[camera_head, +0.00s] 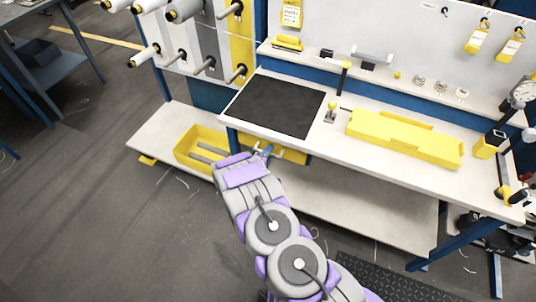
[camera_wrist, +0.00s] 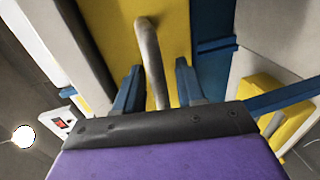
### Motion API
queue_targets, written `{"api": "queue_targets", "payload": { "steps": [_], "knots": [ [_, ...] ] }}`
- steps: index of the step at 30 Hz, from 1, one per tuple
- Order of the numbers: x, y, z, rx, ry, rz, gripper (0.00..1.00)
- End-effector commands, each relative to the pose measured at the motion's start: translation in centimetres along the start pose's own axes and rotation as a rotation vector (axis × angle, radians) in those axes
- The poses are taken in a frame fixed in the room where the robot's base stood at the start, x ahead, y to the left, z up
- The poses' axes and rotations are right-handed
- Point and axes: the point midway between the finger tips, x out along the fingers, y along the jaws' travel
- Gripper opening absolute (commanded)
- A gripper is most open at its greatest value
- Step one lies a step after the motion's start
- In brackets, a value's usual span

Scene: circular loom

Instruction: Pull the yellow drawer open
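The yellow drawer (camera_head: 291,154) sits under the workbench top, below the black mat, partly hidden behind my arm in the head view. In the wrist view its yellow front (camera_wrist: 112,35) fills the upper middle, with a grey curved bar handle (camera_wrist: 150,60) on it. My gripper (camera_wrist: 157,80) has two blue fingers, set apart, one on each side of the handle. I see gaps between the handle and both fingers, so the gripper is open and not closed on it. In the head view my gripper (camera_head: 264,152) is at the drawer front, small and partly hidden.
The workbench top (camera_head: 350,160) holds a black mat (camera_head: 275,105) and a long yellow tray (camera_head: 405,138). A yellow bin (camera_head: 200,148) stands on the lower shelf (camera_head: 150,146) left of my arm. The floor at the front left is clear.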

Motion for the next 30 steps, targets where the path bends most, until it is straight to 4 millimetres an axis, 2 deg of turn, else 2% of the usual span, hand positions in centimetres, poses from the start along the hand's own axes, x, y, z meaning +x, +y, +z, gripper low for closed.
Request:
{"api": "queue_targets", "payload": {
  "steps": [2, 12, 25, 30],
  "knots": [
    [0.0, 0.0, 0.0, 0.0, 0.0, 0.0, 0.32],
    [0.0, -0.1, 0.0, 0.0, -0.001, -0.001, 0.0],
    [-0.1, -0.2, 0.1, -0.002, -0.001, -0.004, 0.0],
    [-1.4, -0.5, 0.1, -0.004, -0.001, -0.005, 0.0]
  ]
}}
